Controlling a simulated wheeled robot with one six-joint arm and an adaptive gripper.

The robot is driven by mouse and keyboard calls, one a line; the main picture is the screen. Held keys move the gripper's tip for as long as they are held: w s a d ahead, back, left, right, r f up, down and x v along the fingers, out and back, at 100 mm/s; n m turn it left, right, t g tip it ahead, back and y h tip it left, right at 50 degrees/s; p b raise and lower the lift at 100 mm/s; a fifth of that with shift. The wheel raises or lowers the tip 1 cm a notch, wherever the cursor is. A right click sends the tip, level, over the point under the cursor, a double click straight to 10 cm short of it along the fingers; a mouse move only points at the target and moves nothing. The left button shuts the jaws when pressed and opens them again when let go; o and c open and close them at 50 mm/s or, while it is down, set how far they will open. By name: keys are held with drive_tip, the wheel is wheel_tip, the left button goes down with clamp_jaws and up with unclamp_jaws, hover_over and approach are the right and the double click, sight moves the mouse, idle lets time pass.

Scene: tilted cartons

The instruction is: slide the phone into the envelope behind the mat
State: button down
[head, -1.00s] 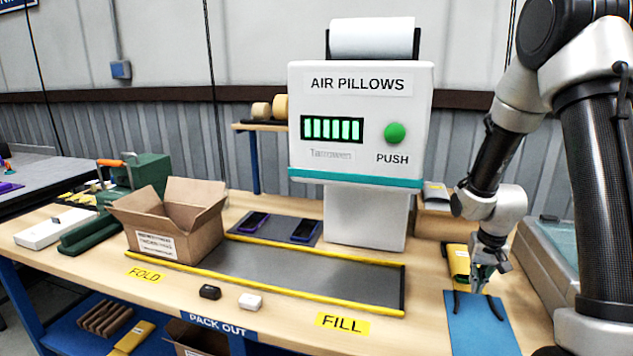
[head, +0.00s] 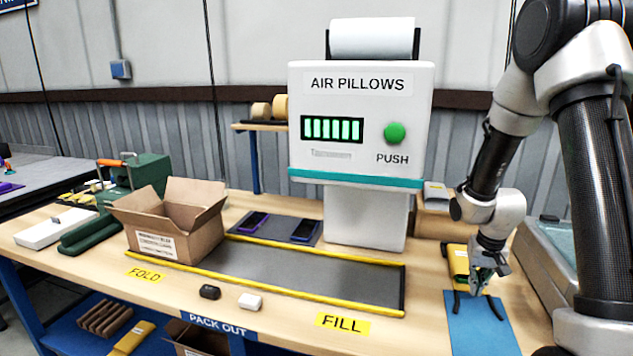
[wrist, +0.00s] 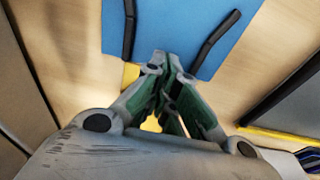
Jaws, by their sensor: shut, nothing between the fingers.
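Two dark phones with purple edges, a left one (head: 252,222) and a right one (head: 305,230), lie on a dark pad behind the grey work strip. The blue mat (head: 478,335) lies at the right of the bench, with two black bars on its far part and no phone between them. A yellow envelope (head: 457,260) lies behind the mat, partly hidden by my arm. My gripper (head: 477,290) points down over the mat's far edge, shut and empty. In the wrist view its fingertips (wrist: 166,62) are near the mat (wrist: 170,25), with yellow of the envelope (wrist: 131,74) beside and beneath them.
The white air pillow machine (head: 362,130) stands left of my arm. An open carton (head: 170,225) sits at the left on the work strip (head: 300,275). A black item (head: 210,292) and a white item (head: 250,301) lie at the front. A grey bin (head: 548,265) stands to the right.

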drive_tip(key=shift+f, duration=0.95)
drive_tip(key=shift+r, duration=0.2)
idle(0.7)
drive_tip(key=shift+w+d, duration=0.25)
drive_tip(key=shift+w, duration=0.55)
drive_tip(key=shift+w+d, duration=0.2)
drive_tip(key=shift+w, duration=0.55)
drive_tip(key=shift+s, duration=0.1)
drive_tip(key=shift+s, duration=0.1)
